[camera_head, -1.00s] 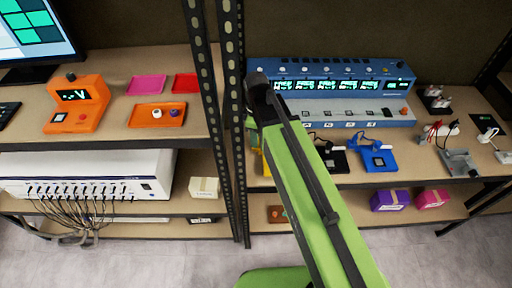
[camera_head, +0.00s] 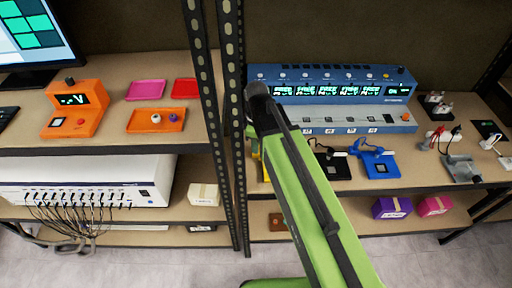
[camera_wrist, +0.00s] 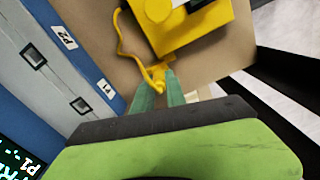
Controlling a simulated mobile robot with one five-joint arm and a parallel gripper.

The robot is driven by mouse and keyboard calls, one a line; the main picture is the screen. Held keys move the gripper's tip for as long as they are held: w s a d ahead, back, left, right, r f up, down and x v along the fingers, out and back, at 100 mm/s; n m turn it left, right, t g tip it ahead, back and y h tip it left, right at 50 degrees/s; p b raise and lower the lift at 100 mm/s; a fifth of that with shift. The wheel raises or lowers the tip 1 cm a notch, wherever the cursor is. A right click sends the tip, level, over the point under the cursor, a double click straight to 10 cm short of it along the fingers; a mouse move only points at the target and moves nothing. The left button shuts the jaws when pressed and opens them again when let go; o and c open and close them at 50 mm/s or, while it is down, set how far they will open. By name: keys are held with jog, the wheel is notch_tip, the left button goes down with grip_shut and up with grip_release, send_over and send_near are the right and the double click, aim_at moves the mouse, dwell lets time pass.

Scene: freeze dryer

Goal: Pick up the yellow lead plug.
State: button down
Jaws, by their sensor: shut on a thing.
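The yellow lead plug (camera_wrist: 158,76) shows in the wrist view, between the two teal fingertips of my gripper (camera_wrist: 160,84). My gripper is shut on it. A yellow cable (camera_wrist: 121,38) runs from the plug up and around to a yellow block (camera_wrist: 207,22) with a round knob. In the head view a sliver of yellow (camera_head: 266,168) shows at the left of my green arm. My arm hides the plug and the fingers there.
A long blue device (camera_head: 340,82) with several displays stands at the back of the shelf; its labelled front also shows in the wrist view (camera_wrist: 70,60). Black (camera_head: 333,168) and blue (camera_head: 381,167) pads with leads lie right of my arm. A dark shelf post (camera_head: 232,120) stands at left.

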jog(key=shift+r, duration=0.1)
notch_tip(320, 180, up, 4)
jog(key=p, duration=0.4)
jog(key=s+d+r+p, duration=0.3)
jog(key=d+r+p, duration=0.3)
jog(key=d, duration=0.5)
jog(key=shift+s+r+p, duration=0.25)
jog(key=shift+r+p, duration=0.15)
jog(key=shift+p, duration=0.1)
jog(key=shift+d, duration=0.1)
notch_tip(320, 180, up, 4)
jog(key=p, duration=0.4)
jog(key=shift+f, duration=0.1)
